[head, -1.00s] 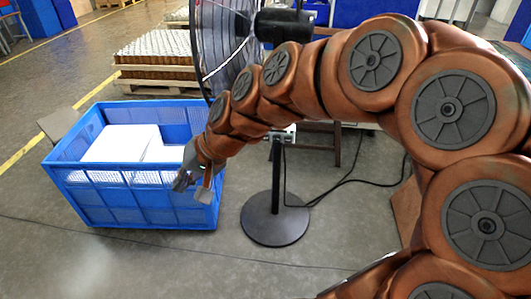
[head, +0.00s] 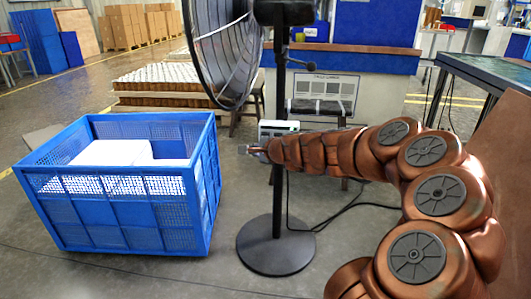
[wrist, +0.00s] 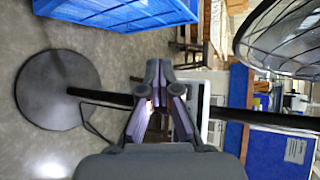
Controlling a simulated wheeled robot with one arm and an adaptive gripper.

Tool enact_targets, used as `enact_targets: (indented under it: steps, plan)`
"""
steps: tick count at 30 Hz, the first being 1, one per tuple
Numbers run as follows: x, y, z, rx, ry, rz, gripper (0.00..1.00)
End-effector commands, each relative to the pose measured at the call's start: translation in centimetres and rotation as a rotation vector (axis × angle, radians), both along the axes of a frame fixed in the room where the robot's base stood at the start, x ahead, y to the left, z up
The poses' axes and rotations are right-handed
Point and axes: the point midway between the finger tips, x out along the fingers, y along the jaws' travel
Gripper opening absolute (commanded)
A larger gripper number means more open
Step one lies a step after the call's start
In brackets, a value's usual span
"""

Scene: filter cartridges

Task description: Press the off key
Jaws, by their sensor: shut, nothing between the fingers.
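A black pedestal fan (head: 277,205) stands in the middle of the head view, with a small pale control box (head: 279,127) on its pole. My gripper (head: 245,150) is shut and empty, just left of the pole and a little below the box. In the wrist view the shut fingers (wrist: 158,66) are in front of the pole (wrist: 98,95), which runs sideways. The pale box (wrist: 215,98) shows partly behind and right of the fingers. I cannot make out the off key or any single key in either view, nor whether the fingers touch anything.
A blue crate (head: 122,218) holding white items stands left of the fan. The round fan base (head: 276,246) sits on the floor with a cable (head: 350,209) trailing right. The fan cage (head: 222,50) hangs above my gripper. A pallet of cartridges (head: 165,85) is behind.

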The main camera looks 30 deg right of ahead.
Motion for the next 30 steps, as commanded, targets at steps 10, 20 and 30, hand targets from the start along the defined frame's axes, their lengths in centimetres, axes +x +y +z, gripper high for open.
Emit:
enact_targets:
  steps: [10, 20, 30]
  plan:
    - [-0.1, -3.0, -2.6, 0.042, 0.007, -0.088, 0.00]
    - [0.1, -3.1, -2.6, 0.042, 0.008, -0.085, 0.00]
    - [2.7, -5.4, -2.6, 0.041, 0.010, -0.088, 0.00]
